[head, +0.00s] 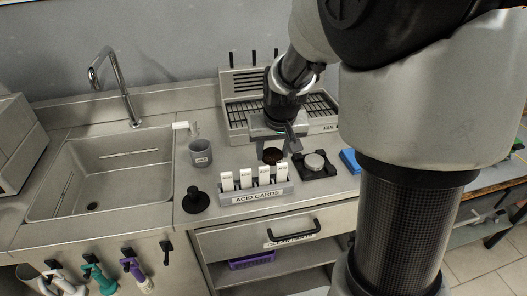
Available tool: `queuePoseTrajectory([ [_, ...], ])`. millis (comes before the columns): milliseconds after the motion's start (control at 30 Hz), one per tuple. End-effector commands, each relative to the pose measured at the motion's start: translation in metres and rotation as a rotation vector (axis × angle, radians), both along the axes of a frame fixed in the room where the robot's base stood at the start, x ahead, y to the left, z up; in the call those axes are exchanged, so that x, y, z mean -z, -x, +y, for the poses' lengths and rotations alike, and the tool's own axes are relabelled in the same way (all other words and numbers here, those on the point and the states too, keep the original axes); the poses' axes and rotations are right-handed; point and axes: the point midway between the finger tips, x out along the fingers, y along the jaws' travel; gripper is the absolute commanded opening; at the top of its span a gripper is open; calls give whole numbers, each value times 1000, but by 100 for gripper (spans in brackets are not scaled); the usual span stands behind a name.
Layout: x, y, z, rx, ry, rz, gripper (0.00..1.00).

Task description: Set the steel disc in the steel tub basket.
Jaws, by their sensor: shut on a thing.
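My gripper (276,146) hangs over the counter, in front of the steel unit and behind the card rack. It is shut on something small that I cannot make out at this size. A round grey metal piece (315,161), which looks like a steel disc, sits on a black square base to the right of my gripper; I cannot tell whether it is the task's disc. The steel unit (236,113) has dark slatted grids in its top and looks like the steel tub with its basket. My wrist and gripper cover part of it.
A rack labelled ACID CARDS (257,197) holds several white cards. A dark brown round thing (273,156) lies below my gripper. A grey cup (200,153), a black stand (195,201) and a blue block (350,161) stand nearby. A sink (110,165) is at left.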

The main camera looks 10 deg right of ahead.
Motion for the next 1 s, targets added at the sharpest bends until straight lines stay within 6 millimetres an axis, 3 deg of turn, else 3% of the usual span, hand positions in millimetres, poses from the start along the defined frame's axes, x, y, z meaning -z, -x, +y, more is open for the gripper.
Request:
queuePoseTrajectory([
  [400, 48, 1, -1, 1, 0, 3, 19],
  [800, 54, 0, 0, 1, 0, -1, 19],
  [833, 53, 0, 0, 1, 0, -1, 48],
  [933, 53, 0, 0, 0, 0, 0, 63],
  [1000, 53, 0, 0, 0, 0, 0, 63],
])
